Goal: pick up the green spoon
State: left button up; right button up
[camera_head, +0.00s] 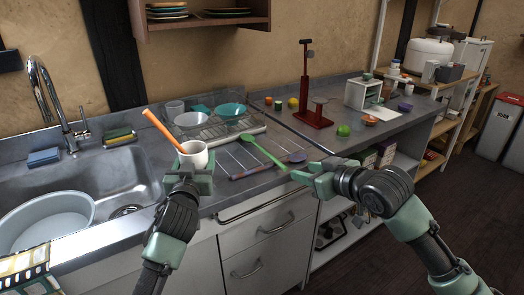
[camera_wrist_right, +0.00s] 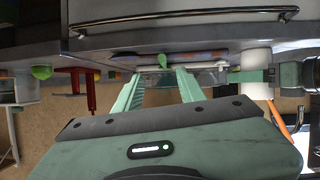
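The green spoon (camera_head: 262,152) lies slanted on the grooved drainer part of the counter; its near end points at my right gripper. My right gripper (camera_head: 298,178) is at the counter's front edge, just short of that end. In the right wrist view, which is upside down, its fingers (camera_wrist_right: 160,88) are apart and empty, with a green end of the spoon (camera_wrist_right: 163,61) beyond them, between their tips. My left gripper (camera_head: 190,178) is closed around a white cup (camera_head: 194,155), which has an orange-handled utensil (camera_head: 162,130) leaning in it.
A dish rack (camera_head: 213,124) with bowls stands behind. A red stand (camera_head: 312,116) and a green fruit (camera_head: 343,130) are to the right. The sink (camera_head: 90,180) is at left.

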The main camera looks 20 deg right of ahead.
send_near(280, 162)
jog(key=w+f, duration=0.2)
jog(key=w, duration=0.1)
jog(key=shift+a+f, duration=0.1)
jog(key=shift+a, duration=0.05)
jog(key=x, duration=0.5)
jog(key=shift+w+a+r, duration=0.2)
jog(key=shift+w+a, duration=0.2)
grip_shut()
